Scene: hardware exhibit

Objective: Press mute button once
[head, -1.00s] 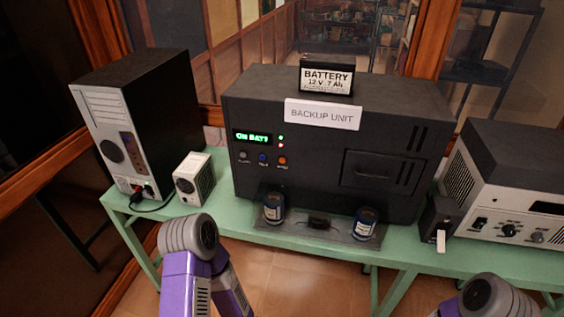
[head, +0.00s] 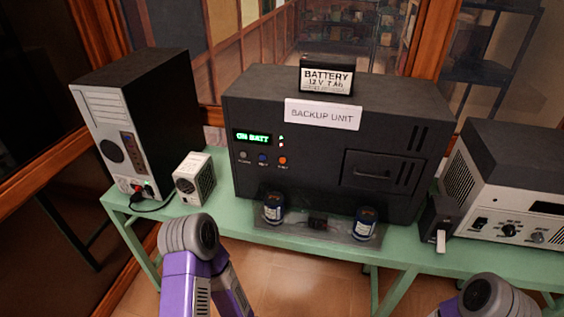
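The black backup unit (head: 325,193) stands on the green bench with a "BACKUP UNIT" label (head: 322,114) on its front. Its lit green display (head: 253,138) reads "ON BATT", with small indicator lights (head: 281,141) beside it. Below is a row of three round buttons: grey (head: 243,156), blue (head: 262,158) and orange (head: 282,160). The captions under them are too small to read, so I cannot tell which is mute. Only purple and grey links of my arms show at the bottom; neither gripper is in view. Nothing of mine touches the buttons.
A battery (head: 326,76) sits on the unit. A tray (head: 293,233) with two dark blue cans (head: 273,208) (head: 365,223) stands in front. A small white box (head: 194,178) and computer tower (head: 140,125) are left; a grey device (head: 510,190) is right, on the green bench (head: 235,222).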

